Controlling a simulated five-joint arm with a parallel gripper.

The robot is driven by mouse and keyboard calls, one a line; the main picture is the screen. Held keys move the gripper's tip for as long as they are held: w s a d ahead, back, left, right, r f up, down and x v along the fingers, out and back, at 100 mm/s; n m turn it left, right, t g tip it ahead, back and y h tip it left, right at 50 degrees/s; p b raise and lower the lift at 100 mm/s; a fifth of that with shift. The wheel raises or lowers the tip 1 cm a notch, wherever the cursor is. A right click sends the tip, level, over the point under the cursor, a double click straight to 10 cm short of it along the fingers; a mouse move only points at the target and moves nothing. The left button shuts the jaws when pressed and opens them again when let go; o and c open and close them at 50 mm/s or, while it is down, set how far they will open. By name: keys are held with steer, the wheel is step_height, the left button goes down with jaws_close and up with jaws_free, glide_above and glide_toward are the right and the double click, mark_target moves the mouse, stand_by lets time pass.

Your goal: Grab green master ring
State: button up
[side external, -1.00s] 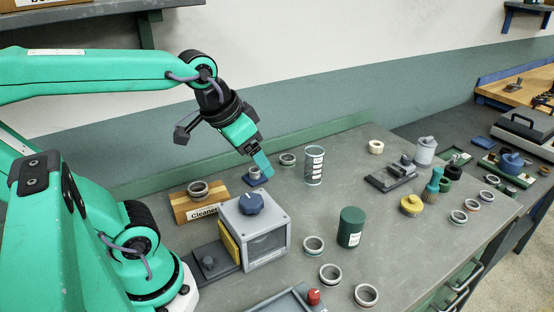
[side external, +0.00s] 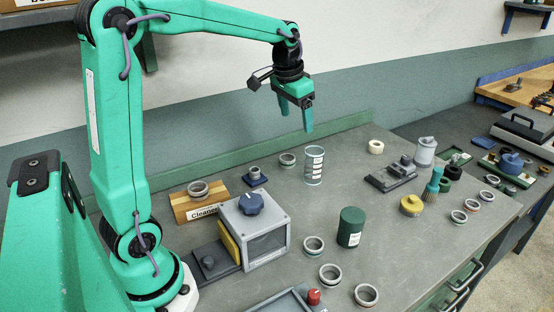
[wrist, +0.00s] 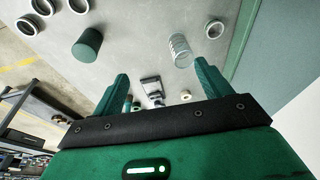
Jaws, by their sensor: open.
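My gripper (side external: 297,118) is open and empty, pointing down, high above the bench near the clear cylinder. In the wrist view my gripper (wrist: 160,70) shows its two green fingers apart with nothing between them. A small dark ring (side external: 453,172), which looks dark green, lies on the right side of the bench behind the brush. A second dark ring (side external: 445,185) lies just in front of it. I cannot tell for sure which is the green master ring. Both are well to the right of my gripper and apart from it. In the wrist view I cannot pick them out clearly.
A clear cylinder (side external: 314,166) stands below and near my gripper. A dark green canister (side external: 351,227), a yellow-topped pot (side external: 411,205), a teal brush (side external: 433,183) and a grey fixture (side external: 391,175) stand on the bench. Several grey rings lie around. The bench middle is mostly clear.

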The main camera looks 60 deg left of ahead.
steer(key=w+a+f+g, duration=0.2)
steer(key=w+a+f, duration=0.5)
steer(key=a, duration=0.2)
glide_toward(288, 156)
steer(key=shift+s+d+f+g+h, duration=0.4)
steer(key=shift+d, duration=0.2)
steer(key=shift+f, duration=0.1)
steer(key=shift+f, duration=1.2)
steer(key=shift+f, duration=0.1)
steer(key=shift+f, duration=2.5)
steer(key=shift+c, duration=0.3)
